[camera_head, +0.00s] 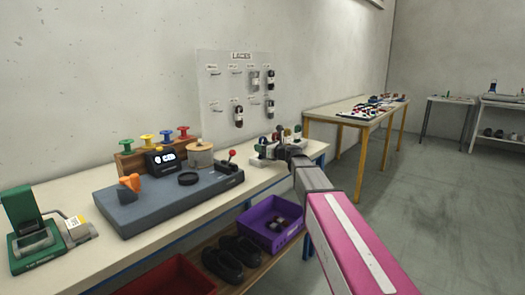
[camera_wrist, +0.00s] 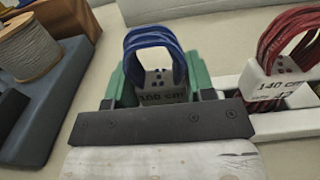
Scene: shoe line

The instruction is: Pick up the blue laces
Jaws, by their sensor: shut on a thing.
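The blue laces (camera_wrist: 152,40) form a loop standing up from a grey tag marked in cm, in the middle of the wrist view. My gripper (camera_wrist: 157,88) has its green fingers on both sides of the tag and is shut on it. The tag's lower part is hidden behind my dark gripper bar. In the head view my gripper (camera_head: 284,153) is at the far right end of the workbench, by the lace holder. The blue laces cannot be made out there. I cannot tell whether they are clear of the holder.
Red laces with a 140 cm tag (camera_wrist: 280,68) stand right beside my gripper in a white holder (camera_wrist: 299,124). A blue-grey machine base (camera_head: 165,204) with a thread spool (camera_head: 200,156) lies to the left. A lace board (camera_head: 226,105) stands behind. A purple crate (camera_head: 257,233) sits below.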

